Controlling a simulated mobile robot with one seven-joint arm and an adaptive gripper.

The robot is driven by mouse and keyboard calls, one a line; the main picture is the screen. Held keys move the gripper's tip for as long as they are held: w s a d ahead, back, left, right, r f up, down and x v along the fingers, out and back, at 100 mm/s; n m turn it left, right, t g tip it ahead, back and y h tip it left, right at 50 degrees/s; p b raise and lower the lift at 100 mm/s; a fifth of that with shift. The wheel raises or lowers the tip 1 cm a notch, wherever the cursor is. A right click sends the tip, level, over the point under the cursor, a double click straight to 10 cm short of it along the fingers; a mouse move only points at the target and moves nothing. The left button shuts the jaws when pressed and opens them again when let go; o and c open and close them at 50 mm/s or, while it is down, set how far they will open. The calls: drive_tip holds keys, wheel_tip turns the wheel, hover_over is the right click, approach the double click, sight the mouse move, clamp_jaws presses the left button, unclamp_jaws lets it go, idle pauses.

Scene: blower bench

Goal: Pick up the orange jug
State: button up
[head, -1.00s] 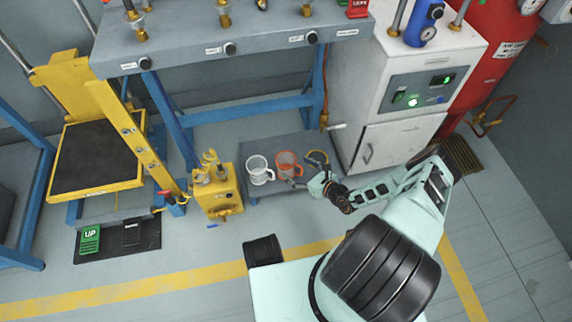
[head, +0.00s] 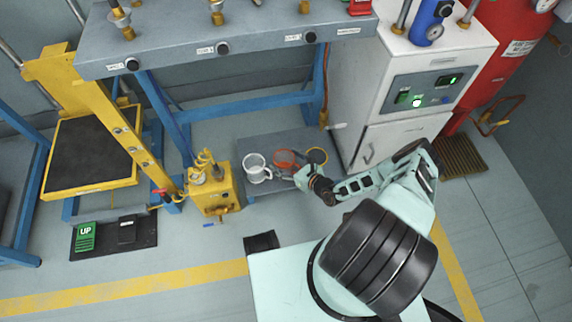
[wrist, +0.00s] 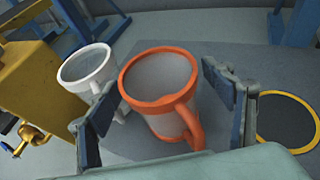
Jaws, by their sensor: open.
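The orange jug (wrist: 160,100) stands upright in the wrist view, with an orange rim, a pale inside and an orange handle on its near right side. My gripper (wrist: 165,105) is open, with one finger on each side of the jug. A gap shows between the jug and the right finger; contact at the left finger cannot be told. In the head view the orange jug (head: 285,157) is partly hidden by my gripper (head: 294,172).
A white jug (wrist: 88,72) stands close to the left, beside the left finger; it also shows in the head view (head: 256,168). A yellow-rimmed round item (wrist: 289,94) lies to the right. A yellow pump unit (head: 210,188) stands left of the grey low platform (head: 262,143).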

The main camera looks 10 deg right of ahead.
drive_tip(key=c, duration=1.3)
drive_tip(key=shift+r, duration=0.1)
drive_tip(key=shift+c, duration=0.2)
